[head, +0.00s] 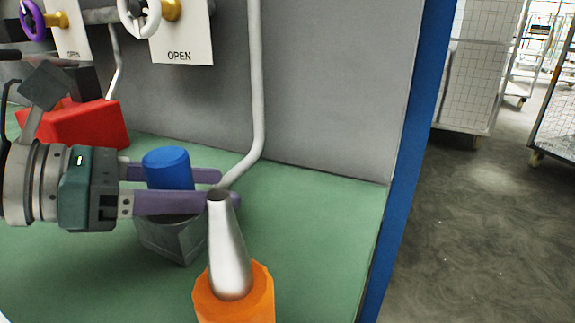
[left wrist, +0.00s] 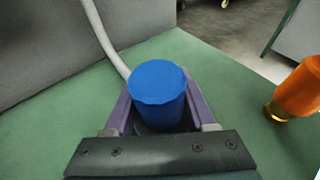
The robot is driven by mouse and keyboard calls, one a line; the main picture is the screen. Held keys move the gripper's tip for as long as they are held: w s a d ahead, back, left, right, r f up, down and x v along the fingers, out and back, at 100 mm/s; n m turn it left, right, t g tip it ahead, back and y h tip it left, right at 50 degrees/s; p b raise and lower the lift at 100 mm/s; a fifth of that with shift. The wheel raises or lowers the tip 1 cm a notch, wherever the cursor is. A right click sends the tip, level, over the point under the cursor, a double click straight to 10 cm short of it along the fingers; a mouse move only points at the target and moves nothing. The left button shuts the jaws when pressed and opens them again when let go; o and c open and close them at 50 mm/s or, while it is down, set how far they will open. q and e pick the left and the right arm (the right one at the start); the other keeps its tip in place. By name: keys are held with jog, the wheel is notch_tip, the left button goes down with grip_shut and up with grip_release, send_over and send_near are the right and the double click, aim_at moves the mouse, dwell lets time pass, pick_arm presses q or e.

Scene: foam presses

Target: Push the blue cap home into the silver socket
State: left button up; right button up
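The blue cap (head: 167,165) stands upright between the two purple fingers of my left gripper (head: 222,187). In the left wrist view the fingers lie close along both sides of the cap (left wrist: 157,88), and the gripper appears shut on it. The grey-silver socket (head: 173,240) is a squarish block on the green surface directly below the cap. The near finger hides the cap's lower part and the socket's top, so I cannot tell how deep the cap sits. My right gripper is not in view.
A red block (head: 90,127) lies behind my left arm. A bent pipe (head: 255,90) runs down the grey back panel.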

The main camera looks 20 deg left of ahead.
aim_at(166, 187)
pick_arm(q)
jog(key=o, duration=0.4)
jog(key=shift+o, duration=0.2)
jog(key=shift+a, duration=0.1)
jog(key=shift+s+a+b, duration=0.25)
jog(key=shift+s+b, duration=0.15)
jog(key=shift+s+a+r+b, duration=0.15)
jog(key=shift+s+a+b, duration=0.2)
jog(key=shift+s+b, duration=0.1)
jog(key=shift+s+a+r+p, duration=0.35)
jog(key=shift+s+r, duration=0.1)
jog(key=shift+s, duration=0.1)
jog(key=p+v, duration=0.2)
jog(key=v, duration=0.3)
jog(key=shift+r, duration=0.15)
jog(key=shift+s+a+r, duration=0.1)
jog(key=shift+s+a, duration=0.3)
jog(key=shift+a, duration=0.05)
